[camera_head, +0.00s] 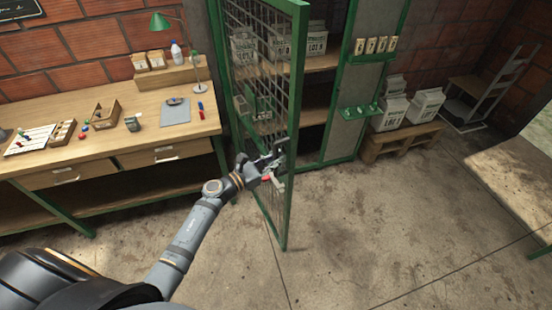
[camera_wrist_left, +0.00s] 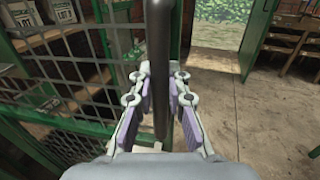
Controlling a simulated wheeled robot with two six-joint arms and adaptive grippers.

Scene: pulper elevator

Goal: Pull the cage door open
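The cage door (camera_head: 265,105) is a green-framed wire mesh panel, standing swung out from the cage in the head view. Its mesh also shows at the left of the left wrist view (camera_wrist_left: 70,75). My left gripper (camera_head: 276,165) is at the door's free edge, partly against the mesh. In the left wrist view, a dark upright bar, the door handle (camera_wrist_left: 159,45), runs between the two fingers. The fingertips close in on both sides of the handle, so the gripper looks shut on it. My right gripper is not in view.
A wooden workbench (camera_head: 105,148) with a green lamp and small items stands left of the door. Shelves with bags (camera_head: 316,40) are inside the cage. A low bench (camera_head: 400,142) with sacks and a hand truck (camera_head: 490,95) stand right. The floor (camera_head: 390,235) at front right is clear.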

